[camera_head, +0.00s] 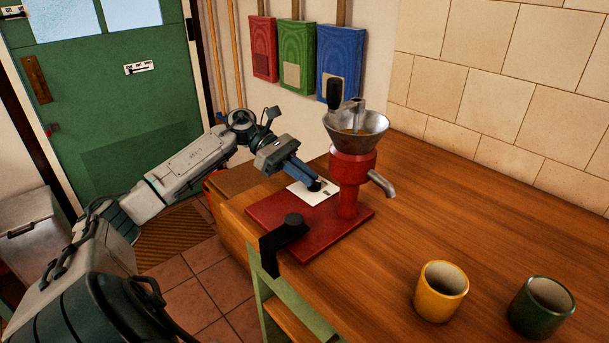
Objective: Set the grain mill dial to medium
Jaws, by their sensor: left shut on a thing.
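The red grain mill (350,180) stands on a red base plate (345,224) near the left end of the wooden counter. It has a metal hopper with grain in it, a black-handled crank (334,92) and a metal spout (382,184) pointing right. A white dial plate (300,190) lies on the base, left of the mill's post. My left gripper (318,186) reaches in from the left and is shut on the dial over this plate. Its fingers hide most of the dial, so I cannot read the setting. My right gripper is out of view.
A black clamp (277,242) grips the base at the counter's front edge. A yellow mug (441,298) and a green mug (538,312) stand at the lower right. The counter between mill and mugs is clear. Red, green and blue wall boxes hang behind.

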